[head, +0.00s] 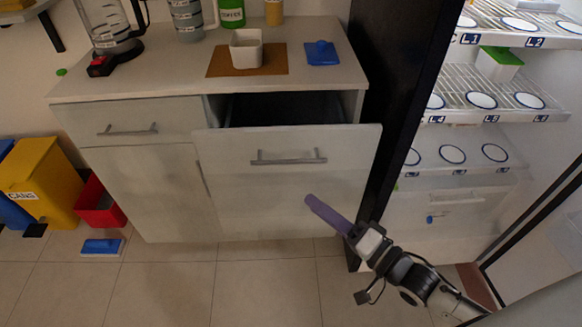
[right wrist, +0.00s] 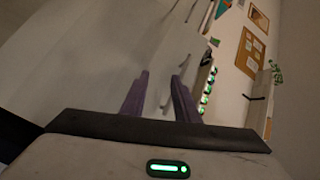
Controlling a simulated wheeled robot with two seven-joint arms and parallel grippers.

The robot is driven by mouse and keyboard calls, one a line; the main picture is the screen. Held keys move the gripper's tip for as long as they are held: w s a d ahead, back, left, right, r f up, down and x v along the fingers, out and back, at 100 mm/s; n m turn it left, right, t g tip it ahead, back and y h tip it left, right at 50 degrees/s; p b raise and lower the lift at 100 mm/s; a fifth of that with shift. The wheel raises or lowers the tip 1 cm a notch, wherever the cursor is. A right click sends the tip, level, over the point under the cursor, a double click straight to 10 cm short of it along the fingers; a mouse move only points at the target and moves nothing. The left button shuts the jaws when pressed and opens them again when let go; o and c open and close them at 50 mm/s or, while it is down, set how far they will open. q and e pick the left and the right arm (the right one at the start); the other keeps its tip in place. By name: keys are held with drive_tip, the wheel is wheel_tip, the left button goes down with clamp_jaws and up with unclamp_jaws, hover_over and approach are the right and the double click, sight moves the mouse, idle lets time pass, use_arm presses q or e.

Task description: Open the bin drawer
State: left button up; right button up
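The bin drawer (head: 250,188) is the tall pale front on the right of the counter cabinet. It stands pulled out, with a dark gap (head: 285,108) behind its top edge. Its grey bar handle (head: 288,157) is near the top of the front. My right gripper (head: 309,200) is below and slightly right of the handle, apart from it. In the right wrist view its purple fingers (right wrist: 160,76) are spread with nothing between them. Inside the drawer it is too dark to make out contents. My left gripper is out of view.
The countertop (head: 160,70) holds a white cup (head: 246,48) on a brown mat, a blue item (head: 321,52) and several containers. A dark fridge side panel (head: 408,90) stands right of the drawer.

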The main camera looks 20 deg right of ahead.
sight(289, 162)
drive_tip(key=w+a+r, duration=0.1)
drive_tip(key=w, duration=0.2)
drive_tip(key=w+a+r+m+y, duration=0.1)
drive_tip(key=w+r, duration=0.1)
drive_tip(key=w, duration=0.2)
drive_tip(key=w+a+r+m+t+y+b, duration=0.1)
drive_tip(key=w+r, duration=0.1)
drive_tip(key=w, duration=0.1)
drive_tip(key=shift+w+a+r, duration=0.25)
drive_tip(key=shift+a, duration=0.05)
clamp_jaws()
